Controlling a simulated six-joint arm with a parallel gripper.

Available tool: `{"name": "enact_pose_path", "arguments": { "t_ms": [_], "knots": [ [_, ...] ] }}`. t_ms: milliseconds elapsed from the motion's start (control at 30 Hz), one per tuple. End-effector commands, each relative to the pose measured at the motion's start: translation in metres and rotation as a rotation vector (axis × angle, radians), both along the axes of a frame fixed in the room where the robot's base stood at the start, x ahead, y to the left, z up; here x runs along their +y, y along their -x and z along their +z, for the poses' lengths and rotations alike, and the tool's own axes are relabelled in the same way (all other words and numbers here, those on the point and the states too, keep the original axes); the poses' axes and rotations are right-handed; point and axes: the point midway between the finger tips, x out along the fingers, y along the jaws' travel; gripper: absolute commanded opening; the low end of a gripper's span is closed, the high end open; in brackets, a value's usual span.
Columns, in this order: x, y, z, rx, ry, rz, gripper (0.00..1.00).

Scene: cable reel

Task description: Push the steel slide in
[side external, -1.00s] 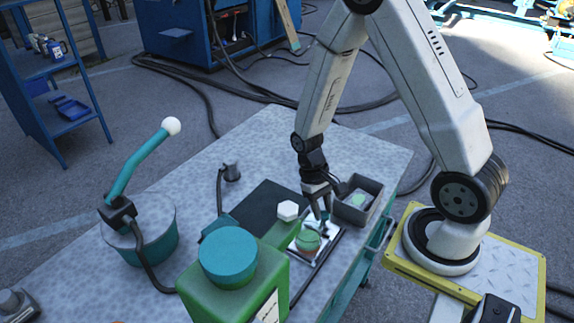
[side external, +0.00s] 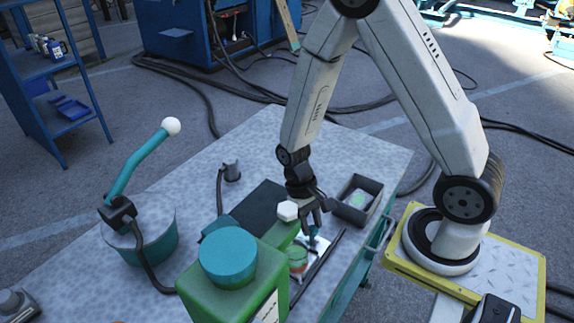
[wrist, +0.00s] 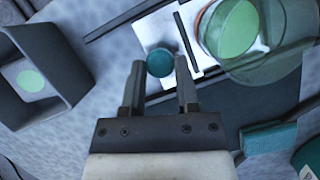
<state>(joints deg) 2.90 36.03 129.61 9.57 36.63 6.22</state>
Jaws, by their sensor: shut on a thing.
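The steel slide (wrist: 180,37) is a bright plate with a teal round knob (wrist: 160,62) at its near end. In the side view, part of the slide (side external: 319,243) shows below my gripper (side external: 316,228). In the wrist view my gripper (wrist: 160,68) has one finger on each side of the knob and is shut on it. A light green disc (wrist: 232,28) sits at the slide's inner end, partly under a see-through green round body (wrist: 272,62). In the side view my gripper hides the knob.
A dark rail (wrist: 130,18) runs along the slide, and a dark bar (side external: 320,265) lies beside it. A grey open box (side external: 373,207) holding a pale green disc stands right of my gripper. A large green container (side external: 235,285) and a white-topped post (side external: 287,210) stand close by.

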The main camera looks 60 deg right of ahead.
Motion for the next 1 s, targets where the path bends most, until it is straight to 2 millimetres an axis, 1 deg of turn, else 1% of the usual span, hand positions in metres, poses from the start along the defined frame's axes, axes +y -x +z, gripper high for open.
{"name": "enact_pose_path", "arguments": {
  "t_ms": [33,100,267,400,633,667,700,733,767,1000],
  "knots": [
    [0.008,-0.001,0.001,-0.003,-0.001,0.004,0.0],
    [0.017,-0.002,0.001,-0.003,-0.001,0.004,0.0],
    [0.032,-0.001,0.001,-0.004,-0.001,0.002,0.0],
    [0.036,-0.001,0.001,-0.005,-0.001,-0.002,0.0],
    [0.037,-0.001,0.001,-0.005,-0.001,-0.001,0.0],
    [0.037,-0.001,0.001,-0.005,-0.001,-0.001,0.45],
    [0.037,-0.001,0.001,-0.004,-0.002,-0.001,0.58],
    [0.037,-0.001,0.001,-0.004,-0.002,-0.001,0.67],
    [0.037,-0.001,0.001,-0.003,-0.001,-0.001,0.74],
    [0.036,0.0,0.0,-0.002,-0.001,-0.002,0.74]
  ]
}}
